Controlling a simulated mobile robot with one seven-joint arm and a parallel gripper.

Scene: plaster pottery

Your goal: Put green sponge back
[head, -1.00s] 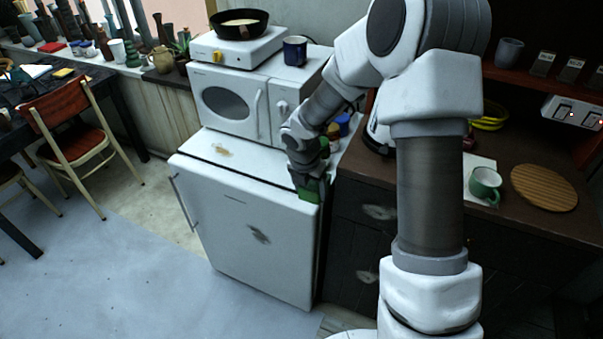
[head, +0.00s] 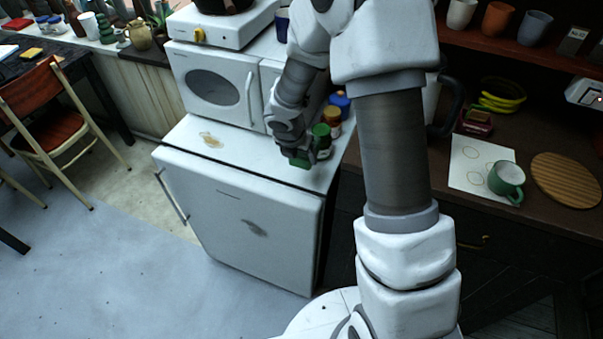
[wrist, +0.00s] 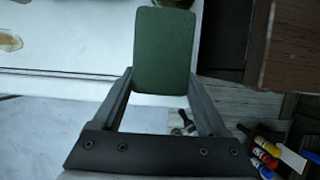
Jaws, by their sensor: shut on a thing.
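The green sponge (head: 299,161) is held in my gripper (head: 295,152), over the front right part of the white fridge top (head: 235,160). In the wrist view, the flat dark green sponge (wrist: 165,45) sits between the two fingertips of my gripper (wrist: 162,76), its far end reaching over the white top. I cannot tell whether the sponge touches the surface. My wrist hides part of the area behind it in the head view.
A green-lidded jar (head: 321,138), an amber jar (head: 332,117) and a blue one (head: 339,101) stand just behind the sponge. The microwave (head: 215,85) stands at the back. The fridge top's left front is clear. A green mug (head: 507,178) is on the counter (head: 455,200).

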